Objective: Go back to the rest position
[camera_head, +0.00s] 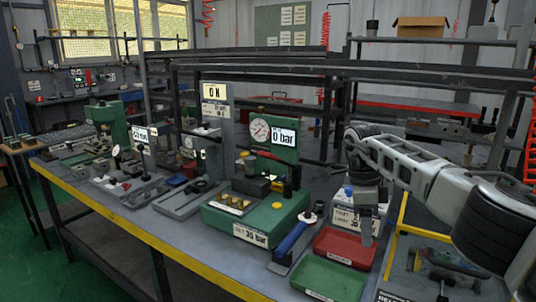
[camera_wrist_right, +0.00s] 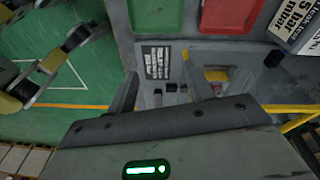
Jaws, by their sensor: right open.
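My right gripper (camera_head: 366,238) hangs downward at the end of my grey right arm, above the right part of the workbench (camera_head: 165,228). It is open, and I see nothing held in it. In the right wrist view its two dark fingers (camera_wrist_right: 160,92) stand apart over a grey surface with a small printed label (camera_wrist_right: 157,62). In the head view the gripper is beside the red tray (camera_head: 344,246) and in front of a white labelled box (camera_head: 345,219), which it partly hides. I cannot tell its exact height above the bench. My left gripper is not in view.
A green tray (camera_head: 328,279) lies in front of the red one. A blue-handled tool (camera_head: 293,237) is left of them. A yellow frame (camera_head: 397,237) is at right.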

